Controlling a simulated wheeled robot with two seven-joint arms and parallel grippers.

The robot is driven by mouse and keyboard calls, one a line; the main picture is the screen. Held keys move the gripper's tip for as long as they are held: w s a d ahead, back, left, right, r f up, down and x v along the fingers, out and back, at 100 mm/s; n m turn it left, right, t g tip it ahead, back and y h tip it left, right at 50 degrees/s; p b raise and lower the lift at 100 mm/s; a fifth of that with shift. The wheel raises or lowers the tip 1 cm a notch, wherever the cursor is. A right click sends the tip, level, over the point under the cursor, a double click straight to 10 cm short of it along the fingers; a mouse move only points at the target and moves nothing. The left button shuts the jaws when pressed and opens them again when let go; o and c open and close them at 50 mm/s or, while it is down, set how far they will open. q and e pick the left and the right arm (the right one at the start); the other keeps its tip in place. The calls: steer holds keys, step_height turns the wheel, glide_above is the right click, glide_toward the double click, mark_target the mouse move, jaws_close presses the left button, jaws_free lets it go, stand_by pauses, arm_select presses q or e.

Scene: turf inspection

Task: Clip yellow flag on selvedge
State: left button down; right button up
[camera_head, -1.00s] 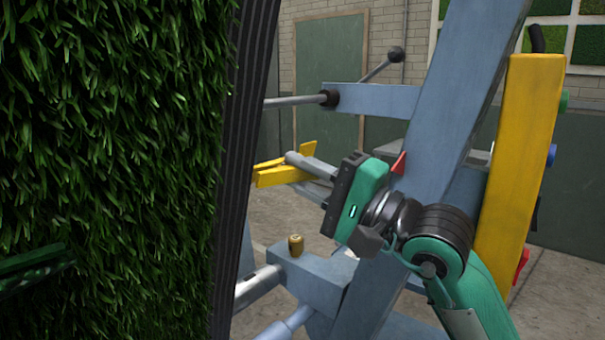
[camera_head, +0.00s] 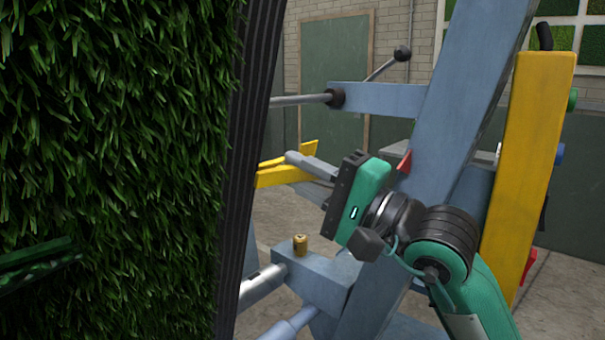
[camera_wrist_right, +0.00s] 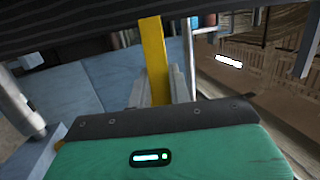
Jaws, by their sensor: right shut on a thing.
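The yellow flag (camera_head: 285,173) is a clip-like piece held in my right gripper (camera_head: 296,168), left of the green wrist in the head view. Its left end meets the black selvedge (camera_head: 247,150) along the right edge of the green turf (camera_head: 110,130); whether it touches or grips the edge I cannot tell. In the right wrist view the yellow flag (camera_wrist_right: 154,60) stands upright between the fingers, its top end at the dark ribbed selvedge (camera_wrist_right: 80,27). My left gripper is not clearly in view.
A blue-grey frame post (camera_head: 460,110) stands close behind my right wrist, with a horizontal bar (camera_head: 380,100) above. A yellow panel (camera_head: 530,160) is at the right. A brass knob (camera_head: 300,245) sits on a blue block below the gripper.

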mark_target(283, 178)
steer(key=shift+s+a+b, duration=0.5)
steer(key=shift+s+a, duration=0.4)
steer(key=shift+s, duration=0.3)
stand_by(0.9)
steer(key=shift+b, duration=0.4)
stand_by(0.5)
stand_by(0.4)
steer(key=o, duration=0.9)
steer(key=shift+s+d+r, duration=0.1)
steer(key=shift+s+d, duration=0.05)
